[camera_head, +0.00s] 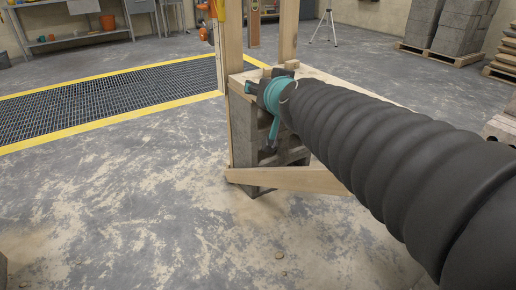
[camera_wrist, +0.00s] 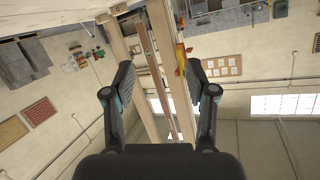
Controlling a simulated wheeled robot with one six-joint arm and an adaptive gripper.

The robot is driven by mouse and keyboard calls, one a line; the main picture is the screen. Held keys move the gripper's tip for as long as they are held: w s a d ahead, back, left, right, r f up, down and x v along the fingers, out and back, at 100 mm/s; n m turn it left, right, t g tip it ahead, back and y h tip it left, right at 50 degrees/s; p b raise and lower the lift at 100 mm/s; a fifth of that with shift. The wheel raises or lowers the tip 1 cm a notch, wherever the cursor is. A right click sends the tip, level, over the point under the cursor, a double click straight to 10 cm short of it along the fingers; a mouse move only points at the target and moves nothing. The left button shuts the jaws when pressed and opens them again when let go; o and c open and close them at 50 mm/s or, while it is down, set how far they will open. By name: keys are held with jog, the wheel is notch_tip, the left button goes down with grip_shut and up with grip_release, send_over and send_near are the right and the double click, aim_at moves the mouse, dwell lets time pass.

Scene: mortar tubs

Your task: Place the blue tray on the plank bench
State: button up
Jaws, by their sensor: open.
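I see no blue tray in either view. What looks like the plank bench is a pale wooden top (camera_head: 240,78) on grey concrete blocks (camera_head: 290,153), with upright posts and a low wooden brace; my arm covers much of it. My gripper shows in the wrist view (camera_wrist: 159,78) with its two dark fingers wide apart and nothing held between them. Wooden posts (camera_wrist: 158,60) show beyond the fingers; I cannot tell how far away. In the head view my wrist is at the bench's near left end, with the fingers mostly hidden.
A yellow-edged floor grate (camera_head: 110,98) lies at left. A metal shelf (camera_head: 75,38) with containers stands at the back left. Block stacks on a pallet (camera_head: 440,55) and a small tripod (camera_head: 325,28) are at the back.

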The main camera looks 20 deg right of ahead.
jog(key=s+a+f+n+g, duration=0.2)
jog(key=s+f+g, duration=0.7)
jog(key=s+f, duration=0.9)
jog(key=s+n, duration=0.1)
jog(key=s, duration=0.3)
jog(key=shift+s+a+y, duration=0.15)
jog(key=shift+a+y, duration=0.05)
jog(key=shift+y, duration=0.1)
